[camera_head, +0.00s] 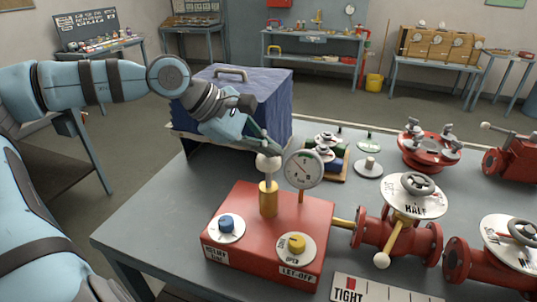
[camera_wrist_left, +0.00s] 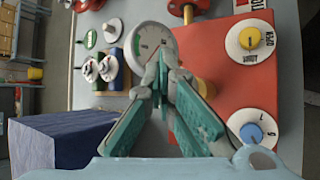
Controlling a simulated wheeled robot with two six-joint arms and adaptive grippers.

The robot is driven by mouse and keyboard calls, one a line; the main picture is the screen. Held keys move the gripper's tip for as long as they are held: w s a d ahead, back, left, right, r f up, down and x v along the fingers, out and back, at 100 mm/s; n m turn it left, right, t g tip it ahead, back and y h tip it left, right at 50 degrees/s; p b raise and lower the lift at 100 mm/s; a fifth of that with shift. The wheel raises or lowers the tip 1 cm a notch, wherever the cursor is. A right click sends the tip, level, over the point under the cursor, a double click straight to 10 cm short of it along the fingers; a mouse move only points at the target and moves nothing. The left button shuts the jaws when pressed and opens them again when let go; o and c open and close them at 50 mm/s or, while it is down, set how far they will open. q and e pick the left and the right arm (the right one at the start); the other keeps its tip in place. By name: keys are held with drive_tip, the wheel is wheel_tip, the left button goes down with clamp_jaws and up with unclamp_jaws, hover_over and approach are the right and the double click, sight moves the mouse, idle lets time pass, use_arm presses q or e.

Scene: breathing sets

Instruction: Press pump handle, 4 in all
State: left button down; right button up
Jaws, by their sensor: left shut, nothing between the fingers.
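The pump is a red box (camera_head: 262,245) on the table with a brass cylinder (camera_head: 268,200), a grey rod and a pale knob handle (camera_head: 268,165) on top. My left gripper (camera_head: 276,150) is shut and empty, with its fingertips at or just above the knob; I cannot tell whether they touch. In the left wrist view the shut fingers (camera_wrist_left: 167,62) point over the red box (camera_wrist_left: 235,70) and hide the handle. A round gauge (camera_head: 303,169) stands right beside the cylinder. A blue knob (camera_head: 227,224) and a yellow knob (camera_head: 296,243) sit on white dials on the box.
A red pipe with valves (camera_head: 400,232) runs right from the box. A TIGHT label plate (camera_head: 385,291) lies in front. A blue-covered case (camera_head: 250,95) stands behind left. Small knobbed parts (camera_head: 325,150) and a red flange (camera_head: 428,150) lie behind. The table's left front is clear.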

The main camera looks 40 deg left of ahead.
sight(270, 160)
use_arm(q)
drive_tip(key=shift+f+b, duration=1.3)
drive_tip(key=shift+f, duration=0.25)
idle(0.9)
drive_tip(key=shift+r, duration=0.2)
drive_tip(key=shift+w+a+r+p, duration=0.1)
drive_tip(key=shift+r+p, duration=2.35)
drive_tip(key=shift+p, duration=0.25)
wheel_tip(270, 160, up, 5)
drive_tip(key=p, duration=0.4)
drive_tip(key=shift+p, duration=0.4)
drive_tip(key=shift+f, duration=0.1)
